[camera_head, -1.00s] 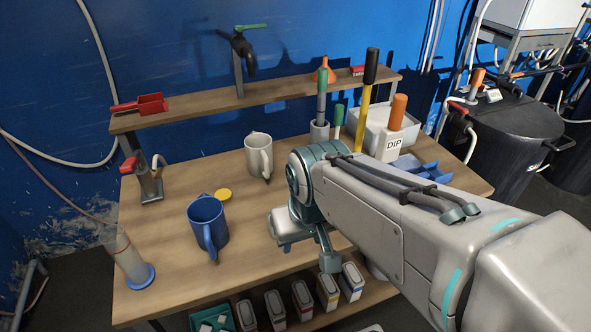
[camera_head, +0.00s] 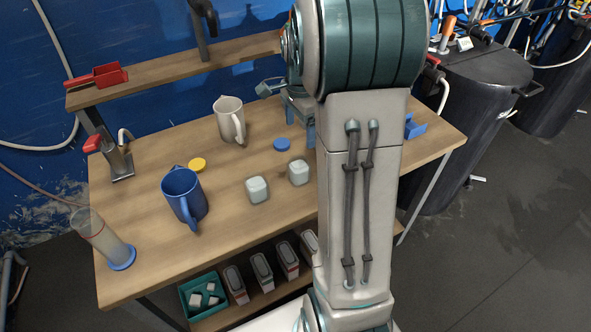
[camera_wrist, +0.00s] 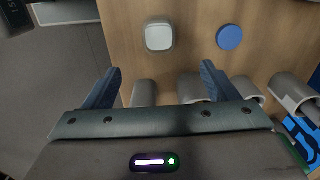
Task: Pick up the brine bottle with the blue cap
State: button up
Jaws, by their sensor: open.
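My gripper (camera_wrist: 160,68) is open, its two blue fingers apart over the wooden table (camera_head: 140,240), with nothing visibly held. In the head view, my arm partly hides my gripper (camera_head: 301,122) near the table's back right. A flat blue disc (camera_head: 282,144) lies on the table; it also shows ahead of the right finger in the wrist view (camera_wrist: 230,37). I cannot pick out a bottle with a blue cap for certain. Several pale box-like containers (camera_head: 262,268) stand on the lower shelf, their right end hidden by my arm.
Two pale blocks (camera_head: 257,190) (camera_head: 299,172) sit mid-table. A blue jug (camera_head: 183,196), white jug (camera_head: 230,121), yellow disc (camera_head: 197,165) and cylinder (camera_head: 100,238) stand left. Several pale round vessels (camera_wrist: 190,88) lie beyond or beneath the fingers. A raised shelf (camera_head: 170,72) runs behind.

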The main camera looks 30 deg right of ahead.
send_near(299, 165)
jog(key=s+f, duration=0.2)
jog(key=shift+s+a+f+p, duration=0.1)
jog(key=shift+a+f+p, duration=0.1)
jog(key=shift+f, duration=0.7)
jog(key=shift+s+a+f+p, duration=0.1)
jog(key=shift+a+f, duration=0.15)
jog(key=shift+f, duration=0.65)
jog(key=shift+a+f+p, duration=0.15)
jog(key=shift+a+f, duration=0.05)
jog(key=shift+f, duration=0.7)
jog(key=c, duration=1.2)
jog(key=shift+r, duration=0.15)
